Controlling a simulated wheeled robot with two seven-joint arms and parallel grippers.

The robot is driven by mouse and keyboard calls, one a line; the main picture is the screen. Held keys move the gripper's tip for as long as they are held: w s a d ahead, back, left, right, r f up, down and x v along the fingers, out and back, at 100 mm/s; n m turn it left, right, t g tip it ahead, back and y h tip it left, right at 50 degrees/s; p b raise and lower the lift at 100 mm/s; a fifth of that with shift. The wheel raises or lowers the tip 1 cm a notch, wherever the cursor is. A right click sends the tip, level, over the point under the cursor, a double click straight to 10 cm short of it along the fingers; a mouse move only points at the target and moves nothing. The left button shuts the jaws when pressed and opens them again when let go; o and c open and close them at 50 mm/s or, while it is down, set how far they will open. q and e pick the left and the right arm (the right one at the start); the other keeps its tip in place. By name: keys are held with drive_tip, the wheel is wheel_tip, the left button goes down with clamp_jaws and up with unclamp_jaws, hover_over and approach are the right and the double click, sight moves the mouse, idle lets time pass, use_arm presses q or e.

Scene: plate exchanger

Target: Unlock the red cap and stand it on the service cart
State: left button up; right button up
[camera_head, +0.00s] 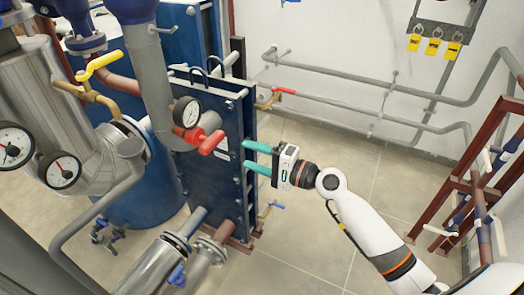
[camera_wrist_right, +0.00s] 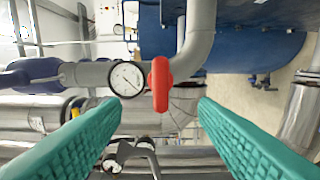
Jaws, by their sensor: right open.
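The red cap (camera_head: 210,142), with a bar-shaped grip, sits on a pipe end at the side of the blue plate exchanger (camera_head: 233,175), beside a round gauge. In the right wrist view the red cap (camera_wrist_right: 161,84) is upright, ahead of and between the two green fingers. My right gripper (camera_head: 247,157) is open and empty, to the right of the cap in the head view, with its fingers pointing at the exchanger's edge. The fingers look apart from the cap. My left gripper is not in view. I cannot make out a service cart.
A gauge (camera_head: 187,112) stands right beside the cap. A yellow-handled valve (camera_head: 100,65) and insulated pipes crowd the left. Grey pipes run along the back wall. A red-brown frame (camera_head: 480,170) stands at the right. The tiled floor (camera_head: 310,225) is clear in the middle.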

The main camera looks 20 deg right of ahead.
sight(217, 144)
drive_tip(key=p+x, duration=0.1)
drive_tip(key=x, duration=0.8)
drive_tip(key=shift+a, duration=0.15)
drive_tip(key=shift+w+a, duration=0.45)
drive_tip(key=shift+w, duration=0.15)
clamp_jaws()
